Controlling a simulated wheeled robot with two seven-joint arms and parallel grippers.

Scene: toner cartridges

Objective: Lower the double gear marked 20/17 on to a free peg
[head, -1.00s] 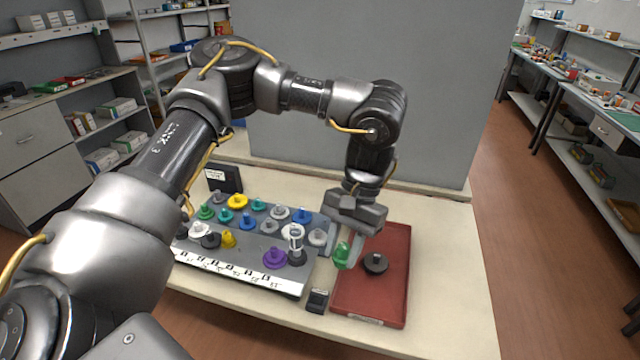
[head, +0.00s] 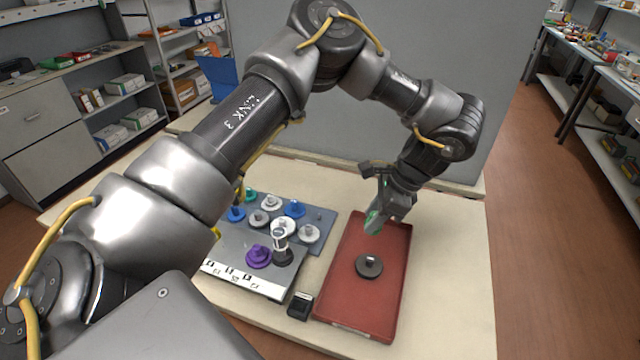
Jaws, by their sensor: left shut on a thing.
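My arm hides the board's left part. A small bare-looking spot shows at the board's far right corner. My right gripper is not in view.
A dark gear (head: 369,266) lies in the red tray. A dark piece with a pale upright top (head: 282,247) stands by the purple gear. A small black box (head: 300,305) sits between board and tray. A grey panel rises behind the table.

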